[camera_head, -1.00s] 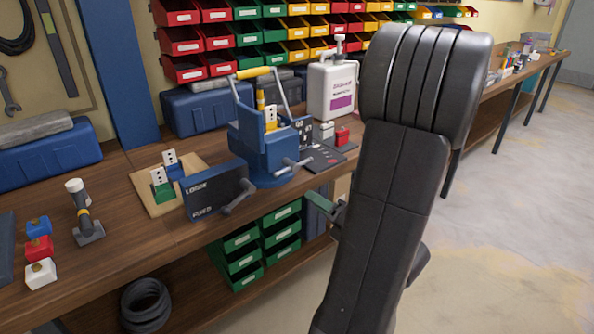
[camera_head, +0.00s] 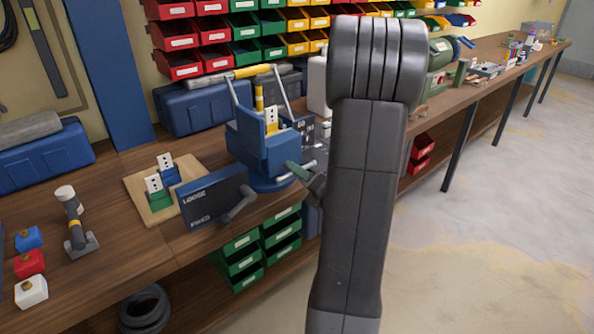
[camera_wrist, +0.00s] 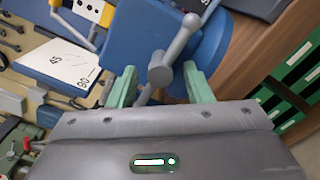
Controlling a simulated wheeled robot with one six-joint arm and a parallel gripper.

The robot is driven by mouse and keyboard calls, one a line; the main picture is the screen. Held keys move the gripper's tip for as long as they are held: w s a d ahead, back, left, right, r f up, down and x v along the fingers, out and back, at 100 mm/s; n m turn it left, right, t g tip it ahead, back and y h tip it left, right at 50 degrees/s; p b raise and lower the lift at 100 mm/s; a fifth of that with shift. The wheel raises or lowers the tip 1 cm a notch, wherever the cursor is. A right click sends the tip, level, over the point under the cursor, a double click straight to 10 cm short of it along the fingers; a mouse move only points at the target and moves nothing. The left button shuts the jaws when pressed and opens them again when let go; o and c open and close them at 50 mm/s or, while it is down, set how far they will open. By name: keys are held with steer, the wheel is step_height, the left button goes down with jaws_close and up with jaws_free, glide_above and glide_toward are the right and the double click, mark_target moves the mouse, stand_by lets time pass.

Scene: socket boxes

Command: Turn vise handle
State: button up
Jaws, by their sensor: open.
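The blue vise (camera_head: 262,150) stands near the bench's front edge. Its grey handle (camera_head: 284,178) sticks out low at the front, partly behind my gripper. My gripper (camera_head: 303,176) is at this handle, its green fingers pointing towards the vise. In the wrist view, the grey handle (camera_wrist: 183,42) with its round hub lies between the two spread green fingers of my gripper (camera_wrist: 159,72). The jaws are open, and I cannot tell whether a finger touches the handle. The blue vise body (camera_wrist: 140,35) is just beyond.
A dark LOOSE/FIXED panel (camera_head: 207,197) with a grey lever (camera_head: 240,204) stands left of the vise. A wooden board (camera_head: 137,187) with socket pieces lies behind it. A white scale plate (camera_wrist: 62,68) is close by in the wrist view. Green bins (camera_head: 240,262) sit below.

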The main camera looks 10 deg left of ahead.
steer(key=shift+x, duration=0.95)
steer(key=c, duration=1)
steer(key=shift+f+m+b, duration=0.15)
steer(key=shift+m+b, duration=0.35)
